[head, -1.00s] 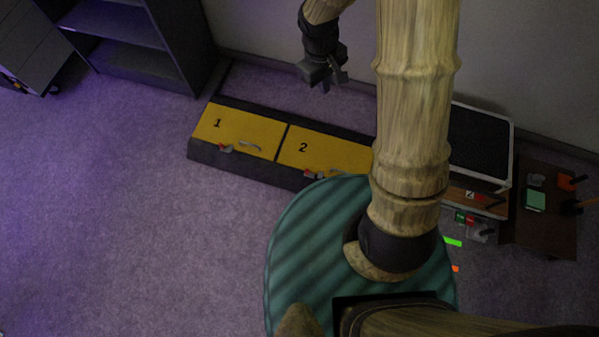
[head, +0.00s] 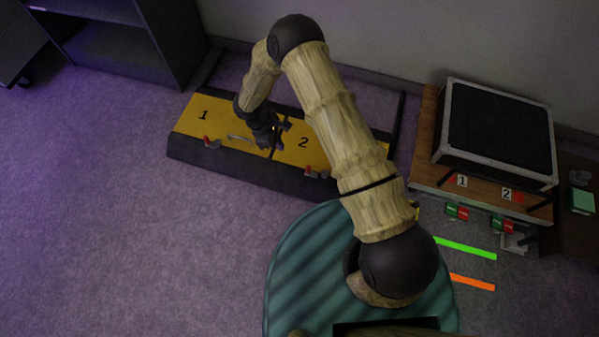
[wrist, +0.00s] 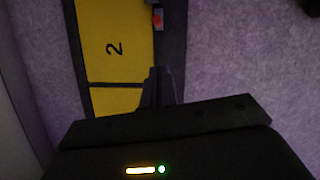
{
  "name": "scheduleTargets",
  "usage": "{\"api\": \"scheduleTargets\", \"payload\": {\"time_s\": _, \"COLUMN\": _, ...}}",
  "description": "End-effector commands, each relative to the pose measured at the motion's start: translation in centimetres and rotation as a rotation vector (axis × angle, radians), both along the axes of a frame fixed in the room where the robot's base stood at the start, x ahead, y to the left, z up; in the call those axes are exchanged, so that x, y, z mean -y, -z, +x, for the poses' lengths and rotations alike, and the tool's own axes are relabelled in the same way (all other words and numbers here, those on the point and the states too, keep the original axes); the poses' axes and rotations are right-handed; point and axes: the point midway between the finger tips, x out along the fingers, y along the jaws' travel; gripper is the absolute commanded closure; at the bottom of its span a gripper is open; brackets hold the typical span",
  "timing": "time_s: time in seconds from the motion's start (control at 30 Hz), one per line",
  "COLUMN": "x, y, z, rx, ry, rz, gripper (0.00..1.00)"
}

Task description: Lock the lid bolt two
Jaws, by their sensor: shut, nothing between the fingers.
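The yellow lid marked 2 (head: 320,151) lies closed on a long dark box. My arm hides part of it, including any handle. Its bolt, with a red tip (head: 308,169), sits on the box's front edge. In the wrist view the lid (wrist: 118,25) shows its number, and the red bolt tip (wrist: 157,19) is near the top. My gripper (head: 274,140) is over the seam between the two lids, left of bolt two and apart from it. Its fingers (wrist: 160,75) are shut and empty.
Lid 1 (head: 200,105), with its own red bolt (head: 207,141) and grey handle (head: 239,138), is to the left. A wooden bench (head: 428,160) with a black-topped case (head: 497,130) stands at right. Purple carpet in front of the box is clear.

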Motion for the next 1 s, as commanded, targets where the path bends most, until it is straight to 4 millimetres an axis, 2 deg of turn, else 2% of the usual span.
{"api": "scheduleTargets", "payload": {"time_s": 0.03, "x": -0.4, "y": 2.7, "z": -0.2, "rx": -0.006, "ry": -0.021, "rz": -0.005, "gripper": 1.00}}
{"api": "scheduleTargets", "payload": {"time_s": 0.1, "x": -0.7, "y": 4.1, "z": -0.3, "rx": -0.010, "ry": -0.043, "rz": -0.012, "gripper": 1.00}}
{"api": "scheduleTargets", "payload": {"time_s": 0.2, "x": -0.9, "y": 4.8, "z": -0.3, "rx": -0.011, "ry": -0.056, "rz": -0.016, "gripper": 1.00}}
{"api": "scheduleTargets", "payload": {"time_s": 0.47, "x": -0.9, "y": 4.6, "z": -0.4, "rx": -0.011, "ry": -0.057, "rz": -0.016, "gripper": 1.00}}
{"api": "scheduleTargets", "payload": {"time_s": 0.63, "x": -0.7, "y": 5.2, "z": -0.4, "rx": -0.012, "ry": -0.056, "rz": -0.017, "gripper": 1.00}}
{"api": "scheduleTargets", "payload": {"time_s": 0.77, "x": -0.2, "y": 6.6, "z": -0.5, "rx": -0.013, "ry": -0.055, "rz": -0.017, "gripper": 1.00}}
{"api": "scheduleTargets", "payload": {"time_s": 1.0, "x": 1.3, "y": 10.5, "z": -0.6, "rx": -0.014, "ry": -0.054, "rz": -0.016, "gripper": 1.00}}
